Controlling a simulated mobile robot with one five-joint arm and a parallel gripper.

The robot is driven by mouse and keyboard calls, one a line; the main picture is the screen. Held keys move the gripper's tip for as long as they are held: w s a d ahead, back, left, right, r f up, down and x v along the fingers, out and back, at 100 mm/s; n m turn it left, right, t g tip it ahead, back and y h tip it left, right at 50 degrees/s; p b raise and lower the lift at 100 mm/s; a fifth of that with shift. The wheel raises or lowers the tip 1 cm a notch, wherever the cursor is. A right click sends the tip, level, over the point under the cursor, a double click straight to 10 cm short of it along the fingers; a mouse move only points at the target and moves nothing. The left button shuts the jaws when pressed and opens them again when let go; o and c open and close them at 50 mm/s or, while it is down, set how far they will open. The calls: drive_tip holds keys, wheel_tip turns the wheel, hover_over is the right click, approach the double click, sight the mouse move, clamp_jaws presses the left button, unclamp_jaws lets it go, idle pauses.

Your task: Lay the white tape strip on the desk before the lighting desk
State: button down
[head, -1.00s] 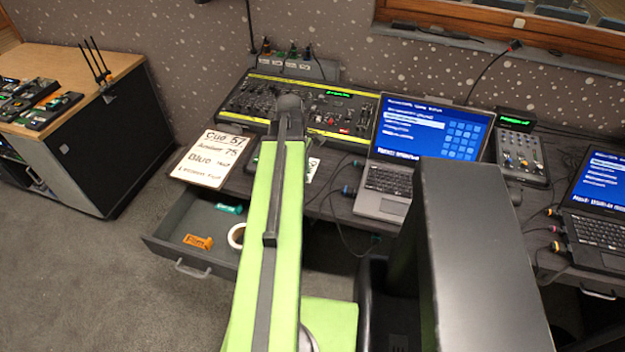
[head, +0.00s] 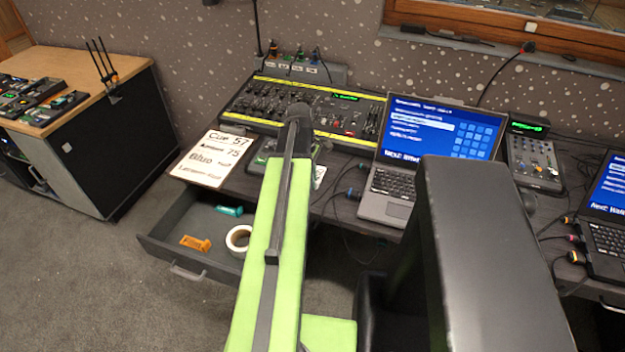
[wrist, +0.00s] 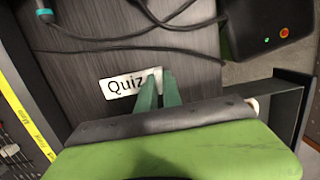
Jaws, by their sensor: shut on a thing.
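The white tape strip (wrist: 122,84), lettered "Quiz", is in the wrist view over the dark desk top (wrist: 95,25). My gripper (wrist: 162,88) is shut on its right end with greenish fingers. I cannot tell whether the strip touches the desk. In the head view, a white piece that looks like the strip (head: 320,176) shows just right of my arm, on the near side of the lighting desk (head: 345,112). My arm hides the gripper there. The yellow-edged lighting desk (wrist: 18,112) shows at the wrist view's left edge.
A cue card (head: 212,158) lies left of my arm. Below it, an open drawer (head: 175,250) holds a white tape roll (head: 238,238) and orange and green items. A laptop (head: 430,135) stands to the right. Cables (wrist: 150,45) cross the desk near the strip.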

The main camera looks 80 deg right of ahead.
drive_tip(key=c, duration=1.5)
unclamp_jaws()
drive_tip(key=shift+f, duration=0.1)
drive_tip(key=r+p, duration=0.4)
drive_tip(key=w+r+p, duration=0.1)
drive_tip(key=r+p, duration=0.7)
drive_tip(key=shift+w+d, duration=0.2)
drive_tip(key=shift+w, duration=0.15)
drive_tip(key=shift+w, duration=0.1)
